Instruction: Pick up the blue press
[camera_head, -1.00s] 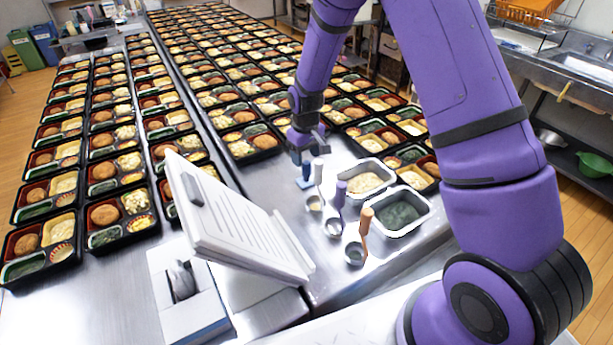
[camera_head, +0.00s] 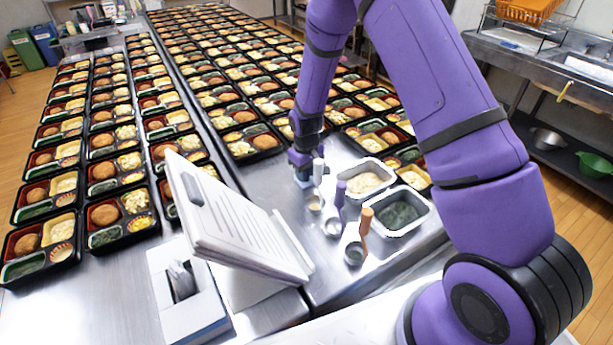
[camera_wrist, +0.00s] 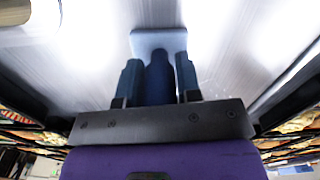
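The blue press has a dark blue upright handle and a pale blue square base. In the wrist view the press (camera_wrist: 158,42) stands on the steel counter, its handle between the two fingers of my gripper (camera_wrist: 158,80). A finger is on each side of the handle, very close to it; I see no clear grip on it. In the head view my gripper (camera_head: 303,163) is down over the press and hides most of it. Only part of the press's pale base (camera_head: 303,182) shows there.
Ladles with white, purple (camera_head: 338,195) and orange (camera_head: 364,222) handles stand just right of my gripper. Metal food pans (camera_head: 427,218) lie beyond them. A white clipboard stand (camera_head: 235,215) is at front left. Rows of bento trays (camera_head: 110,240) fill the left and back.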

